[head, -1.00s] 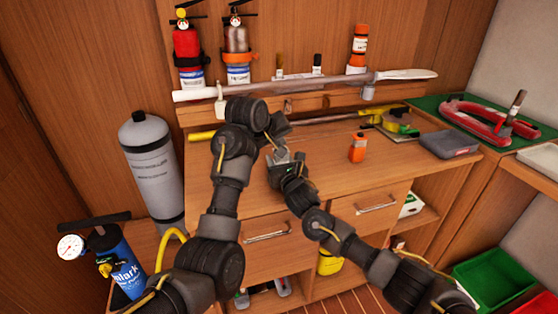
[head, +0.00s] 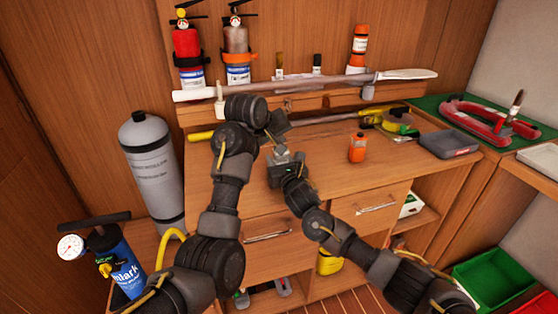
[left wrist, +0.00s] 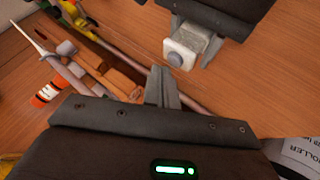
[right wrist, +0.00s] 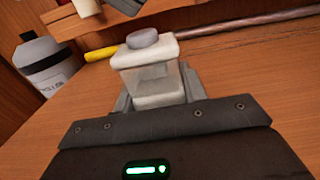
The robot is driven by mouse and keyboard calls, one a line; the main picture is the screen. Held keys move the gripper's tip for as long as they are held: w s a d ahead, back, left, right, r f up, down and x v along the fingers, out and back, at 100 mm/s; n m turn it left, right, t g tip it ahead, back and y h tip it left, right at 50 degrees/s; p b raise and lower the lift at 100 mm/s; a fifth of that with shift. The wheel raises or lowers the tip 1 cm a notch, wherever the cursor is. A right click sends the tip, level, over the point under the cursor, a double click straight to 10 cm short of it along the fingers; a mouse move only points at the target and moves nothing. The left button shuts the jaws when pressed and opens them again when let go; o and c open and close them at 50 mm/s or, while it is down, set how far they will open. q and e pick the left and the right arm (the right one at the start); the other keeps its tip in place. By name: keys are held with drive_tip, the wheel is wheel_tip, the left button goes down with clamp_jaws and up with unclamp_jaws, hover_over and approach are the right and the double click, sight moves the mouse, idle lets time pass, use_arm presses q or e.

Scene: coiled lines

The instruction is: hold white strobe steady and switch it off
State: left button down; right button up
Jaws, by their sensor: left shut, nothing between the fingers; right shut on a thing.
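The white strobe, a small pale block with a clear body and a round grey button on top, is held in my right gripper. It shows in the right wrist view (right wrist: 152,80) and the left wrist view (left wrist: 182,52). My right gripper (head: 284,160) is shut on it, above the bench front; in the head view the strobe is mostly hidden by the hands. My left gripper (head: 277,132) is shut and empty, just beyond the strobe. Its closed fingertips (left wrist: 164,80) are apart from the button in the left wrist view. I see no light on the strobe.
The wooden bench (head: 340,180) is mostly clear around the hands. An orange bottle (head: 357,148) stands to the right, with a grey case (head: 448,144) farther right. A long pole (head: 330,84) lies along the back rack. A grey cylinder (head: 150,165) stands left.

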use_arm(q)
drive_tip(key=shift+r, duration=0.2)
drive_tip(key=shift+r, duration=2.95)
use_arm(e)
drive_tip(key=o, duration=1.1)
drive_tip(key=shift+s, duration=0.15)
